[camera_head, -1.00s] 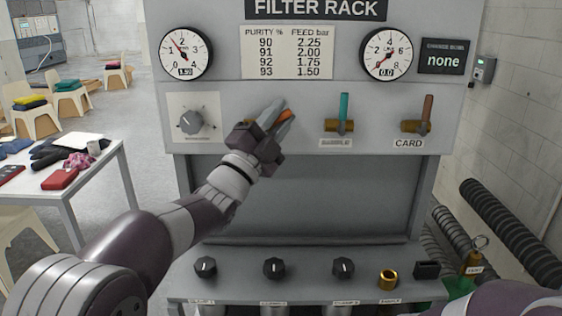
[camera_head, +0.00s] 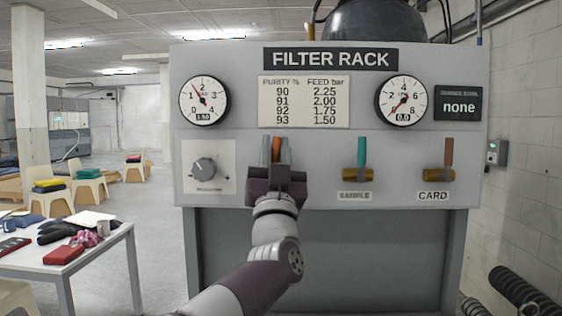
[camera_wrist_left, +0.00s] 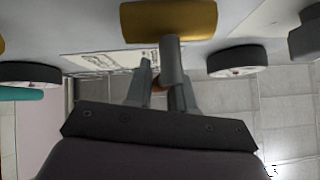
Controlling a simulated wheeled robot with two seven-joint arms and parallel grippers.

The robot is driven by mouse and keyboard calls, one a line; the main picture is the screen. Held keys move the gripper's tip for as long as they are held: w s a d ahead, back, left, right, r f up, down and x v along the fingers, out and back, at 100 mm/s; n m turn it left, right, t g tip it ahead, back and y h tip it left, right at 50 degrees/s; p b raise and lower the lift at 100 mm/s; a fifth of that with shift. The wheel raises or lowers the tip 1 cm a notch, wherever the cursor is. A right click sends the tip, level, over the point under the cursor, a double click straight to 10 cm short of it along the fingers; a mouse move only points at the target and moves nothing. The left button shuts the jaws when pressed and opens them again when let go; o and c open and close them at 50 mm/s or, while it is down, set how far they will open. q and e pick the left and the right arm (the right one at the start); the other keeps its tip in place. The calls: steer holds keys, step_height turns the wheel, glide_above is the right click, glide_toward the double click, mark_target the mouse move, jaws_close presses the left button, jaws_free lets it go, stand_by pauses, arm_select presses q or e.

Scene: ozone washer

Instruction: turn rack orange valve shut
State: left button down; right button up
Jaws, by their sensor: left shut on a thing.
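The orange valve handle (camera_head: 276,150) is on the filter rack front, left of the teal and red handles. It stands about upright. My left gripper (camera_head: 276,148) comes from below, with one finger on each side of the handle, and is shut on it. In the head view, the gripper hides the orange valve's body and any label. My right gripper is not in view.
A teal sample handle (camera_head: 362,152) and a red card handle (camera_head: 449,151) stand upright to the right. A grey knob (camera_head: 205,170) is close on the left. The left gauge (camera_head: 204,101) reads 1.50, the right gauge (camera_head: 403,101) 0.0. A white table (camera_head: 100,250) stands left.

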arm_select(q)
steer(key=shift+a+n+g+y, duration=0.15)
steer(key=shift+n+y, duration=0.7)
steer(key=shift+a+n+g+y, duration=0.1)
steer(key=shift+n+g+y, duration=0.05)
steer(key=shift+n+y, duration=0.7)
steer(key=shift+a, duration=0.1)
steer(key=c, duration=1.1)
jaws_free()
steer(key=shift+n, duration=0.3)
steer(key=b+v, duration=0.4)
steer(key=v, duration=0.8)
steer(key=shift+s+f+b, duration=0.15)
steer(key=shift+s+b, duration=0.15)
steer(key=shift+b, duration=0.05)
